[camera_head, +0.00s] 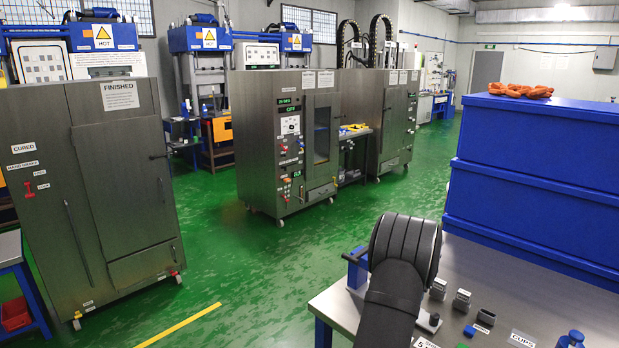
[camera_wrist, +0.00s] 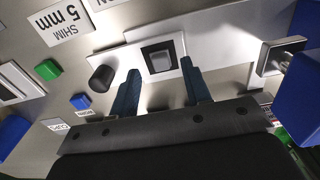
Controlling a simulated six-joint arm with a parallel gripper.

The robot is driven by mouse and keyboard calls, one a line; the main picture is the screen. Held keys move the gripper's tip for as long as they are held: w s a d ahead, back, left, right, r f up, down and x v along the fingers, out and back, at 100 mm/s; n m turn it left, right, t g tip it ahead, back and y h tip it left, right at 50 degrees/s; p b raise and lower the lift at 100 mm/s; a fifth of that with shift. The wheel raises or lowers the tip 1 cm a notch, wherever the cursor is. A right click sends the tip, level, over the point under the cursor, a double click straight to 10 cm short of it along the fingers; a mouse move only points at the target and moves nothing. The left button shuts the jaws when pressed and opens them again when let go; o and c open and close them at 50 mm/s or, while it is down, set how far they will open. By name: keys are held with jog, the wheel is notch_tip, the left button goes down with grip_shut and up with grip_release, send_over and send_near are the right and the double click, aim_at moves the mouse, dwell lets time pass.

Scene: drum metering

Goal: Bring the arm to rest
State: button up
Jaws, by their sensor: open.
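My gripper (camera_wrist: 160,67) is open in the wrist view, with its two dark blue fingers apart. Beyond the fingertips, a grey square block (camera_wrist: 160,61) sits in a pale metal plate. I cannot tell how far it is from the fingers, and nothing shows gripped. In the head view my dark arm rises from the bottom edge over the metal worktable (camera_head: 560,310); the fingers cannot be made out there.
Small metal blocks (camera_head: 461,300) and a "CUPS" label (camera_head: 522,339) lie right of my arm. Large blue boxes (camera_head: 540,190) stand behind. The wrist view shows a green block (camera_wrist: 47,69), a black knob (camera_wrist: 101,78) and a "SHIM 5 mm" label (camera_wrist: 62,21). Green floor (camera_head: 235,265) lies open leftward.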

jog(key=shift+r, duration=0.65)
jog(key=shift+f, duration=0.1)
